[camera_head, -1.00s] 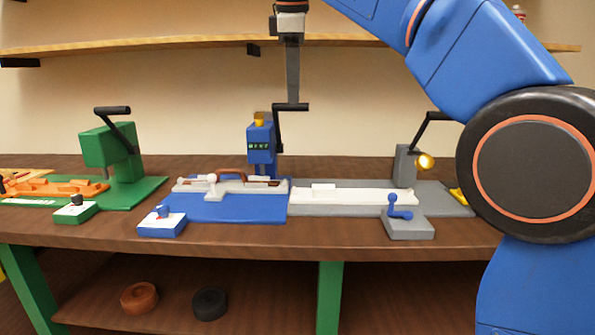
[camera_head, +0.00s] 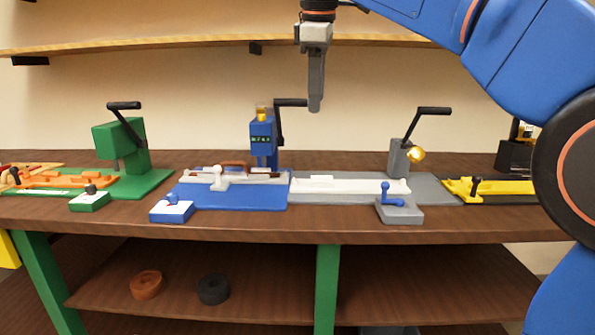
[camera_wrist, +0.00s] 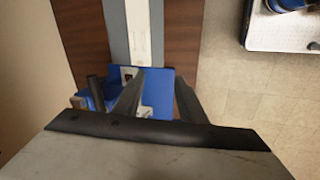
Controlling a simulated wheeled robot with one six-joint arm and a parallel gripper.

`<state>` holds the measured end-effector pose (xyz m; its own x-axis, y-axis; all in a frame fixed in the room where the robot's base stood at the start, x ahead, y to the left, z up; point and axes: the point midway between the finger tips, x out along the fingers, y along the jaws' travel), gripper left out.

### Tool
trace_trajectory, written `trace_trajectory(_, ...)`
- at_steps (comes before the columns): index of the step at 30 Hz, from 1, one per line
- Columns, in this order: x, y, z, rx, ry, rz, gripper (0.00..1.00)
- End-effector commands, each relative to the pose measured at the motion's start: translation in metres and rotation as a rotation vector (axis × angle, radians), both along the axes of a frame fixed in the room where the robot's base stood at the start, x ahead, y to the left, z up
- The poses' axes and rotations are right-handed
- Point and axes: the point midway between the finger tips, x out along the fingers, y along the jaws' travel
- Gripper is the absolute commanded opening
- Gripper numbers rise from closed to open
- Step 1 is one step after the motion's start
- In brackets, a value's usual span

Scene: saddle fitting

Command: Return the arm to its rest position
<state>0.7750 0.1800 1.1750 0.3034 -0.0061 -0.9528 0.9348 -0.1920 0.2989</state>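My gripper (camera_head: 316,108) hangs pointing down above the bench, right of the blue press (camera_head: 262,135) and its black lever (camera_head: 291,102). In the wrist view my gripper (camera_wrist: 158,76) shows two dark fingers standing apart with nothing held between them. The blue base plate (camera_wrist: 160,88) lies below, partly hidden by the fingers. In the head view a white fixture with a brown curved piece (camera_head: 232,166) sits on the blue plate. My blue arm comes in from the upper right.
The wooden bench (camera_head: 330,226) carries a green press (camera_head: 120,143), a grey press (camera_head: 399,160) with a raised lever, and a yellow fixture (camera_head: 500,188) at right. A wall shelf (camera_head: 150,47) runs behind my gripper. The lower shelf holds a brown ring (camera_head: 146,284) and a dark ring (camera_head: 213,289).

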Motion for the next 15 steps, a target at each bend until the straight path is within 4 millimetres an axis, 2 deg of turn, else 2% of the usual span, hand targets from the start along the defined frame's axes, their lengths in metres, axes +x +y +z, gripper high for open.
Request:
trace_trajectory(5,-0.014,-0.033,-0.018,0.034,-0.006,-0.1,0.38)
trace_trajectory(8,-0.026,-0.058,-0.035,0.065,-0.011,-0.183,0.38)
trace_trajectory(15,-0.069,-0.12,-0.095,0.149,-0.024,-0.416,0.38)
